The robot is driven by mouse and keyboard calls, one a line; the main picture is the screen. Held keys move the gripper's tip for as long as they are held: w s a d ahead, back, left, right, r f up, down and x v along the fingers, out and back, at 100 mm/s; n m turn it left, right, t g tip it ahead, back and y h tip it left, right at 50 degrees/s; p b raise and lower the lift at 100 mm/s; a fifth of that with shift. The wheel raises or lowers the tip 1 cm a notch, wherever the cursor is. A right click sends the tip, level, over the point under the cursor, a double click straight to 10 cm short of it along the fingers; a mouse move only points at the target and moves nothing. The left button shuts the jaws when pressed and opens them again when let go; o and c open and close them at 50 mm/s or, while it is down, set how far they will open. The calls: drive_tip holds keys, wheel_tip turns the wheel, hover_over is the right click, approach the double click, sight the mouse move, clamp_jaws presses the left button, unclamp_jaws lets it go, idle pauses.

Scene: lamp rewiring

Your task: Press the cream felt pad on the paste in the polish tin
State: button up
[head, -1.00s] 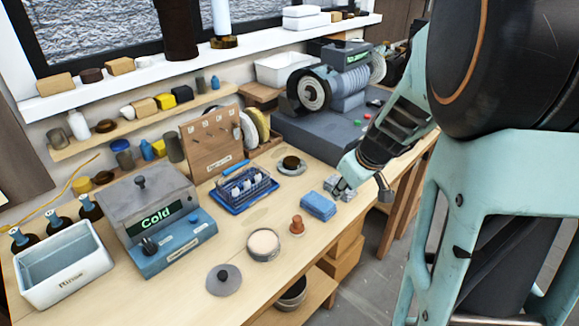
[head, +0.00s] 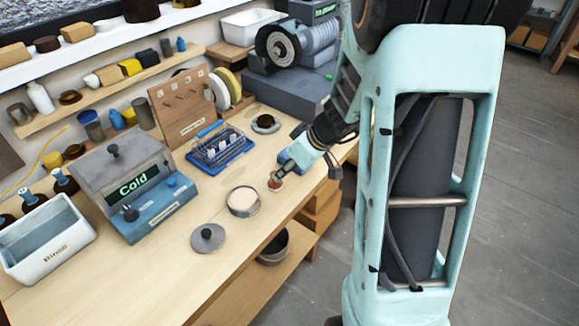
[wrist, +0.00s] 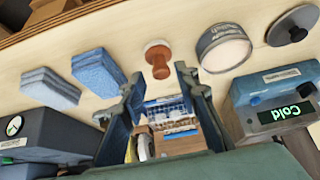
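The felt pad (head: 275,183) stands on the bench with its reddish-brown knob handle. In the wrist view the handle of the pad (wrist: 158,60) points towards my gripper (wrist: 158,85), with a pale rim at its base. My gripper is open; its two fingers are apart with the pad just beyond and between them, not visibly touching. In the head view my gripper (head: 284,168) is just above and beside the pad, its fingertips partly hidden. The round polish tin (head: 243,201) is open beside the pad, filled with pale paste; it also shows in the wrist view (wrist: 223,50).
The grey tin lid (head: 208,238) lies nearer the front edge. A blue block (wrist: 98,72) and a grey-blue block (wrist: 48,88) lie on the pad's other side. The heater box (head: 140,195) and blue rack (head: 222,150) stand behind. Bare bench surrounds the tin.

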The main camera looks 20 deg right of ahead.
sight(279, 184)
drive_tip(key=b+x, duration=0.1)
drive_tip(key=x, duration=0.2)
drive_tip(key=shift+d+f+b, duration=0.1)
drive_tip(key=shift+b, duration=0.3)
drive_tip(key=shift+b+x, duration=0.85)
drive_tip(key=shift+b, duration=0.4)
drive_tip(key=c, duration=0.8)
drive_tip(key=shift+r+p, duration=1.4)
drive_tip(key=shift+r, duration=1.25)
